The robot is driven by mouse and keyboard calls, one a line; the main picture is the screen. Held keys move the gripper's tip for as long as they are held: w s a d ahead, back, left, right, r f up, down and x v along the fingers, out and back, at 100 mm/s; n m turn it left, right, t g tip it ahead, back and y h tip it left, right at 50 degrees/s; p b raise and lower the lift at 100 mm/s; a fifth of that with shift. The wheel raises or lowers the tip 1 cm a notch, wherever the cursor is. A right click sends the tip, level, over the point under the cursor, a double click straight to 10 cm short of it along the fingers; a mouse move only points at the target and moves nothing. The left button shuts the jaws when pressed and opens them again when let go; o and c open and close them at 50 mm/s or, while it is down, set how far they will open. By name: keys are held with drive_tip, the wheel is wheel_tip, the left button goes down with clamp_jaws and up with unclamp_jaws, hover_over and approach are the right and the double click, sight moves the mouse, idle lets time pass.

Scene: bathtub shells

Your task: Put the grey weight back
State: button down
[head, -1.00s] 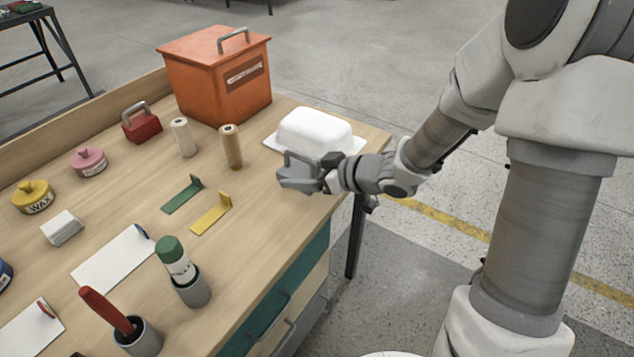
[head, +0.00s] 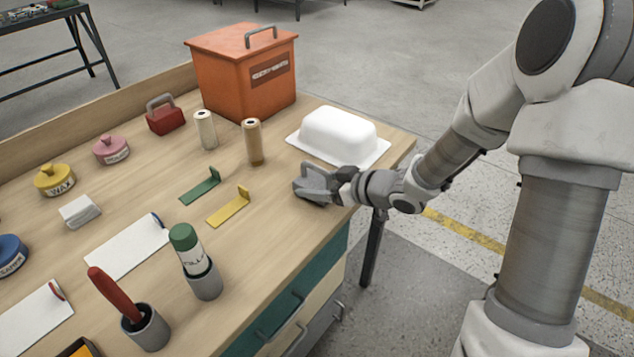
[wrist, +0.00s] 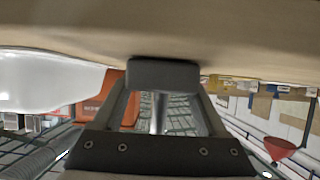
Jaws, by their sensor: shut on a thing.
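The grey weight (head: 312,189) is a small block with a grey handle, in the head view near the table's right front edge. My gripper (head: 333,183) reaches in from the right and is shut on it. I cannot tell whether the weight touches the table top or hangs just above it. A red weight (head: 166,121) with a grey handle stands at the back left, beside the orange box.
A white shell (head: 338,133) lies just behind my gripper. The orange box (head: 245,80) stands at the back. Two upright holders (head: 205,281) (head: 150,328) stand nearer the front.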

unclamp_jaws()
drive_tip(key=shift+f, duration=0.1)
drive_tip(key=shift+s+d+r, duration=0.1)
drive_tip(key=shift+d+r, duration=0.1)
drive_tip(key=shift+r, duration=0.15)
drive_tip(key=p+v, duration=0.4)
drive_tip(key=v, duration=0.7)
drive_tip(key=shift+s+d, duration=0.15)
drive_tip(key=shift+s, duration=0.05)
drive_tip(key=shift+r, duration=0.1)
